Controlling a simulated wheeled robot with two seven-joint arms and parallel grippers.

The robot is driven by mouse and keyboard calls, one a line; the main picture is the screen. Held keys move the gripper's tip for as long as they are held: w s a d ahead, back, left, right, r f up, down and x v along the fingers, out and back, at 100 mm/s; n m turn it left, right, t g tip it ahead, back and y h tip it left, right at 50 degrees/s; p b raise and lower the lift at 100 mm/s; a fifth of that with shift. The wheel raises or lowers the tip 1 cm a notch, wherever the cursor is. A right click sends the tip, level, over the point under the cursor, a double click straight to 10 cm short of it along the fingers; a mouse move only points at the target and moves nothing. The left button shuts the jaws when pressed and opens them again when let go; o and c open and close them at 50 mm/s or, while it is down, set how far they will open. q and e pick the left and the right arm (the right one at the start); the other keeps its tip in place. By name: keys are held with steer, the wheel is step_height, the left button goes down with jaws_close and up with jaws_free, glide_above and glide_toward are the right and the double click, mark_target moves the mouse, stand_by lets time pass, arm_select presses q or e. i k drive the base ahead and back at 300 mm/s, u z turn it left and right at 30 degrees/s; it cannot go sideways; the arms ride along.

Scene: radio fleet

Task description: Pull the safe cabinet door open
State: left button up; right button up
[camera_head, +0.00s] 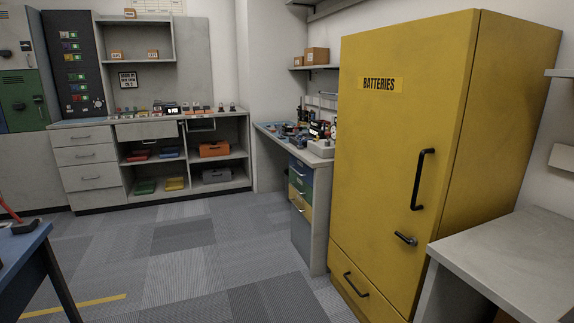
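A tall yellow safe cabinet (373,164) labelled "BATTERIES" (382,84) stands at the right in the head view. Its large front door looks closed. A black vertical bar handle (422,180) is on the right part of the door. A small black lever (405,238) sits below the handle. A drawer with a black handle (355,285) is at the cabinet's bottom. Neither of my grippers shows in this view.
A grey counter (513,253) stands close at the cabinet's right. A cluttered workbench (267,130) with coloured drawers is at its left. A blue table (22,247) edges in at lower left. Grey carpet floor (190,265) in the middle is clear.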

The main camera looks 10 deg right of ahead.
mark_target(404, 86)
steer(key=z, duration=0.7)
steer(key=i, duration=0.9)
steer(key=z, duration=0.9)
